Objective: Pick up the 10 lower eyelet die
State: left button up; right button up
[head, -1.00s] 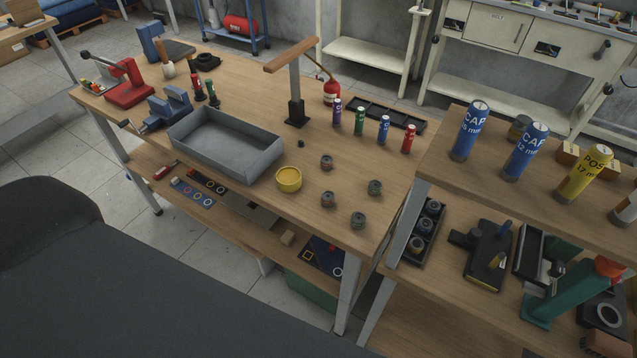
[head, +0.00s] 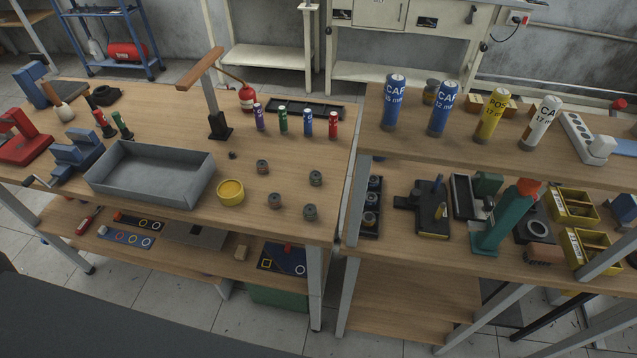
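Several small dark round dies stand apart on the right part of the left wooden table: one at the back (head: 262,167), one at the right (head: 315,178), and two in front, left (head: 274,200) and right (head: 310,212). Some show a faint reddish or greenish tint. Their markings are too small to read, so I cannot tell which is the 10 lower eyelet die. More dark round parts sit in a black rack (head: 372,207) on the lower level of the right bench. Neither of my grippers is in view.
A grey tray (head: 150,199) and yellow round tin (head: 230,193) stand left of the dies. Several coloured tubes stand behind them, near a wooden-armed post (head: 216,105). The right bench's raised shelf (head: 470,150) holds large labelled cylinders; a green press (head: 503,220) stands below.

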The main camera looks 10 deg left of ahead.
aim_at(316, 177)
jog(key=k+j+z, duration=0.2)
jog(key=z, duration=0.15)
jog(key=k+j+z, duration=0.5)
jog(key=z, duration=0.2)
jog(key=j, duration=0.1)
